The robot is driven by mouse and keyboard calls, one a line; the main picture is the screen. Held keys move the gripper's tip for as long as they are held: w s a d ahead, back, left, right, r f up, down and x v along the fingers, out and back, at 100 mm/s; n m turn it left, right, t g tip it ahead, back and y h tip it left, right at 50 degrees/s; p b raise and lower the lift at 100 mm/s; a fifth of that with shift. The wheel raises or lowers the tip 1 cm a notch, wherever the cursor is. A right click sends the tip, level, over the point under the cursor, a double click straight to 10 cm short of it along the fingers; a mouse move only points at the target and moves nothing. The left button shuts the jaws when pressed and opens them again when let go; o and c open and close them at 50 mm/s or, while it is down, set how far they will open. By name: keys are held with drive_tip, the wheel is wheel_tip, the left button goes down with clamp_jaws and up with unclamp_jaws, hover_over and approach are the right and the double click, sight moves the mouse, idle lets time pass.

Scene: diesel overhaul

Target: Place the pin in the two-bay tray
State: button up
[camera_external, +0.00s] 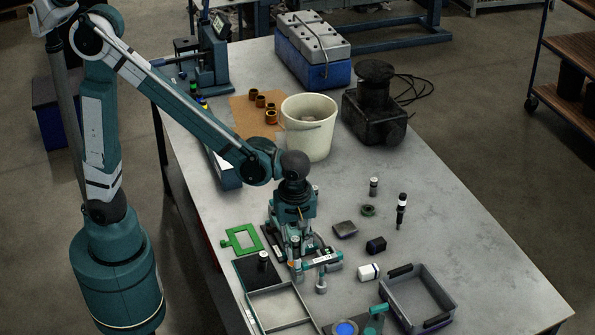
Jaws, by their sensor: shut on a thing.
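My gripper (314,264) points down over the near part of the bench, just right of and above a low, pale-rimmed tray (279,308). The tray looks divided into a dark bay and a lighter grey bay, and its near end is cut off by the picture's edge. The gripper is shut on a small silvery piece (321,284), which seems to be the pin; its shape is partly hidden by the fingers. I cannot tell whether it touches the bench.
A grey open bin (440,322) stands to the right. Between are a white cylinder (369,272), a black cylinder (376,245) and a dark block (345,230). A bucket (309,142) and a black machine (374,115) stand farther back. The bench's right side is clear.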

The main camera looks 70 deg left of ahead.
drive_tip(key=s+d, duration=0.3)
drive_tip(key=s, duration=0.7)
hover_over(269, 310)
drive_tip(key=shift+f, duration=2.95)
drive_tip(key=shift+f+b, duration=0.35)
drive_tip(key=shift+f, duration=2.6)
drive_tip(key=shift+f, duration=0.1)
drive_tip(key=shift+f, duration=1.95)
drive_tip(key=shift+f+b, duration=0.15)
drive_tip(key=shift+b, duration=0.2)
